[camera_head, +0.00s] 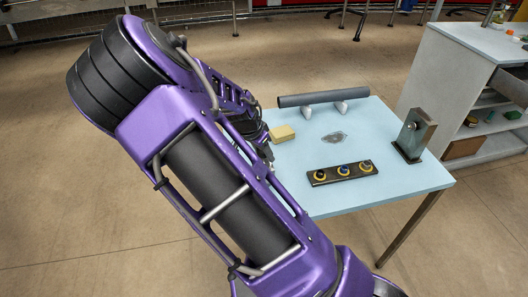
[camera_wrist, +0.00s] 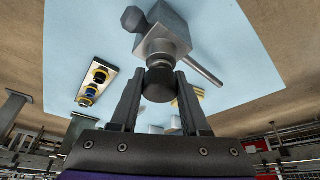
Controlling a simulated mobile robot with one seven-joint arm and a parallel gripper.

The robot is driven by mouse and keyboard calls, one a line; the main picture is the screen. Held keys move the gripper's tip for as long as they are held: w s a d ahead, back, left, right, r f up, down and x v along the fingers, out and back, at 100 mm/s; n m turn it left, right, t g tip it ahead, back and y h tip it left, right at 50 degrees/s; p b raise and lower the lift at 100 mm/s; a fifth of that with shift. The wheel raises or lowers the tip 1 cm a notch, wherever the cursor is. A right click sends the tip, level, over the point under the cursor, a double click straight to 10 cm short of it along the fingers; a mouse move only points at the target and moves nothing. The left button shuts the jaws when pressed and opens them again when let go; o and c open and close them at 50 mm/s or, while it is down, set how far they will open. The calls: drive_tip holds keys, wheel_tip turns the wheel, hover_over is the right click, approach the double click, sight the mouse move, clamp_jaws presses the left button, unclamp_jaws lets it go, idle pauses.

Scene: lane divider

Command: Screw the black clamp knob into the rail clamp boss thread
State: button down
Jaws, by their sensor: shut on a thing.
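In the wrist view my gripper (camera_wrist: 158,80) is shut on the black clamp knob (camera_wrist: 158,87), a dark rounded cylinder between the two fingers. A narrower neck rises from the knob to the underside of a grey block (camera_wrist: 166,36), which looks like the rail clamp boss. The knob and block appear in line and meet or nearly meet; I cannot tell how far any thread is engaged. A dark faceted lump (camera_wrist: 133,19) is left of the block, and a grey rod (camera_wrist: 203,71) extends to its lower right.
The light blue table (camera_head: 290,180) bears a dark tube (camera_head: 325,97) on white supports, a yellow sponge (camera_head: 283,133), a grey patch (camera_head: 334,137), a dark tray (camera_head: 331,181) with several ringed round pieces, and an upright bracket (camera_head: 415,133). A grey cabinet (camera_head: 440,75) stands behind right.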

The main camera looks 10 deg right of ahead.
drive_tip(key=c, duration=0.6)
unclamp_jaws()
drive_tip(key=shift+f, duration=0.1)
drive_tip(key=shift+n+b, duration=0.4)
drive_tip(key=shift+n, duration=0.1)
drive_tip(key=shift+n+t, duration=0.3)
drive_tip(key=shift+n, duration=0.1)
drive_tip(key=shift+y, duration=0.3)
drive_tip(key=shift+n+b, duration=0.4)
drive_tip(key=shift+b, duration=0.2)
drive_tip(key=shift+n, duration=0.5)
drive_tip(key=shift+b, duration=0.3)
